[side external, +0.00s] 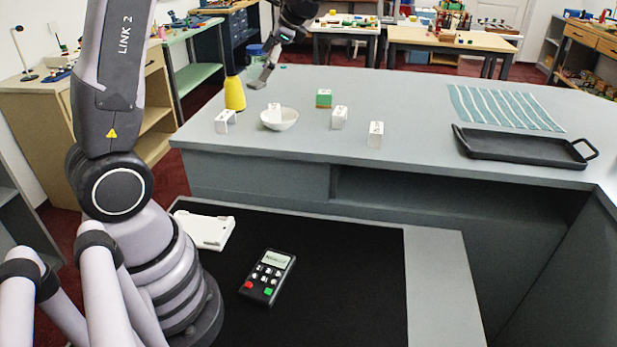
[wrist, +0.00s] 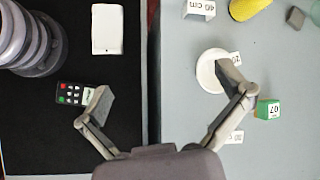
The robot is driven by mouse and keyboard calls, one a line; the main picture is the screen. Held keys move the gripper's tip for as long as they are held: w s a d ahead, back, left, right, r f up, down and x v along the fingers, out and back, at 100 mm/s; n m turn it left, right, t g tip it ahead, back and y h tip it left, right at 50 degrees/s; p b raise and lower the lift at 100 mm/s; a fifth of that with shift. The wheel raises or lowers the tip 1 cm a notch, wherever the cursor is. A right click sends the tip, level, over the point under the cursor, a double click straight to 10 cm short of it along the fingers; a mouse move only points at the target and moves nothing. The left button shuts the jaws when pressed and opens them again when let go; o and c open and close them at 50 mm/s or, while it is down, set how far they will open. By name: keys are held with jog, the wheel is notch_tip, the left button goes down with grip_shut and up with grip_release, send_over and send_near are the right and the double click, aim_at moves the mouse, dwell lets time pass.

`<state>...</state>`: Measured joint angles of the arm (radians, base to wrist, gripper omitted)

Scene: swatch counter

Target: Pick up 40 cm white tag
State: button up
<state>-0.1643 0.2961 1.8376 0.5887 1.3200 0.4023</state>
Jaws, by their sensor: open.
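The 40 cm white tag (wrist: 200,9) is at the top edge of the wrist view, its lettering legible and part of it cut off. In the side view a white tag (side external: 224,121) at the counter's left end, in front of a yellow object (side external: 234,94), appears to be the same one.
A black tray (side external: 520,149) and striped cloth (side external: 505,107) are farther right. A card terminal (side external: 268,277) lies on the black mat (side external: 340,290).

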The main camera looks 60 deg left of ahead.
jog(key=w+a+f+m+g+y, duration=0.2)
jog(key=w+a+f+g, duration=0.15)
jog(key=a+f, duration=0.25)
jog(key=m+g+y, duration=0.2)
send_near(227, 115)
jog(key=shift+w+d+r, duration=0.8)
jog(key=shift+w+r, duration=0.15)
jog(key=shift+w, duration=0.15)
jog(key=shift+s+a+f, duration=0.15)
jog(key=shift+a+f, duration=0.1)
jog(key=shift+a, duration=0.05)
jog(key=x, duration=0.7)
jog(key=shift+s+a+f, duration=0.2)
jog(key=shift+s+f, duration=0.05)
jog(key=shift+d+x, duration=0.2)
jog(key=shift+x, duration=2.5)
jog(key=shift+s+d+f, duration=0.1)
jog(key=shift+s, duration=0.05)
jog(key=c, duration=0.9)
